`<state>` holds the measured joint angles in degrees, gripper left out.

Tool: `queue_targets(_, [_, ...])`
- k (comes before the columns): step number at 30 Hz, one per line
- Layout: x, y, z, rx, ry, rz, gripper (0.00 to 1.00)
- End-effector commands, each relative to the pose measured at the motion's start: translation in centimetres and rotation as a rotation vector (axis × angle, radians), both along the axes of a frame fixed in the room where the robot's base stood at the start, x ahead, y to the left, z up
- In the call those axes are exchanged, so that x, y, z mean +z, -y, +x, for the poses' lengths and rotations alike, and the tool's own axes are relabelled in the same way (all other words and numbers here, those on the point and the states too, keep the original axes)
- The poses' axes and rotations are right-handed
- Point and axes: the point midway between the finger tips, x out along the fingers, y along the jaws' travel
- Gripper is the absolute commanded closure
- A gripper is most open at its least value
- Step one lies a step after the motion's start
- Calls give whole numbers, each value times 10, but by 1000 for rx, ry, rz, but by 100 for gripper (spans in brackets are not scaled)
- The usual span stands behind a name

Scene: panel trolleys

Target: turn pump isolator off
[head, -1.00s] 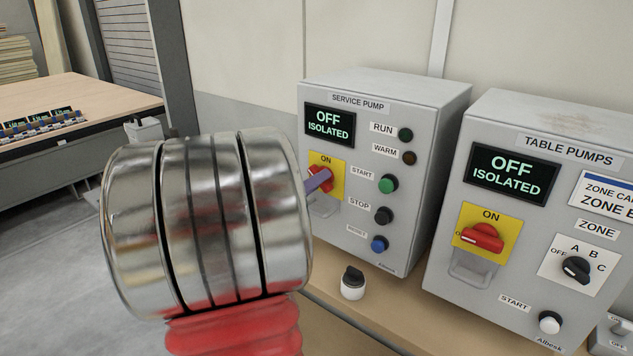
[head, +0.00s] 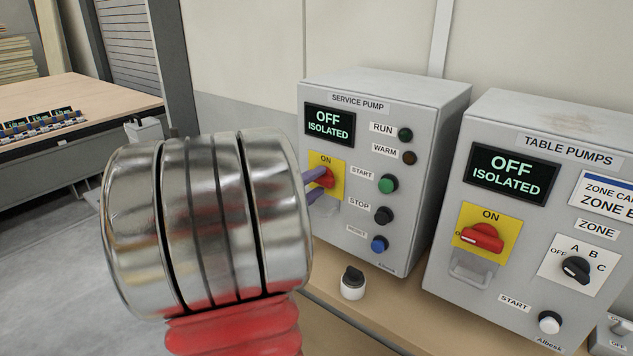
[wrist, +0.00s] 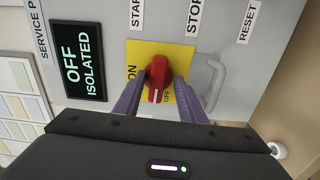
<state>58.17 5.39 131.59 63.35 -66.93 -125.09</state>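The red isolator knob (head: 325,178) of the service pump sits on a yellow plate below a display (head: 329,124) that reads OFF ISOLATED. In the wrist view the knob (wrist: 158,78) lies between the two purple fingers of my gripper (wrist: 159,84), with its white mark toward the OFF label. The fingers are spread, one on each side of the knob, with little gap; contact is not clear. In the head view my wrist hides the rest of the gripper, and the fingers (head: 316,184) show at the plate's left edge.
A grey handle loop (wrist: 212,80) sits beside the yellow plate. The TABLE PUMPS box (head: 440,235) stands to the right, with its own red isolator (head: 482,238). A small black-and-white knob (head: 352,284) stands on the bench in front.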

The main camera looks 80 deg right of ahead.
Motion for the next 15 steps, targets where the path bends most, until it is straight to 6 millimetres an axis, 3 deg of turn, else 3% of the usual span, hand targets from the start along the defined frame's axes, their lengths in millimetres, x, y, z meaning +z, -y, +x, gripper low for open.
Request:
queue_targets(1, [5,6,-1,1,6,-8,60])
queue_targets(9, [6,-21,12,2,9,-9,60])
queue_targets(15, [5,-23,12,0,8,-9,60])
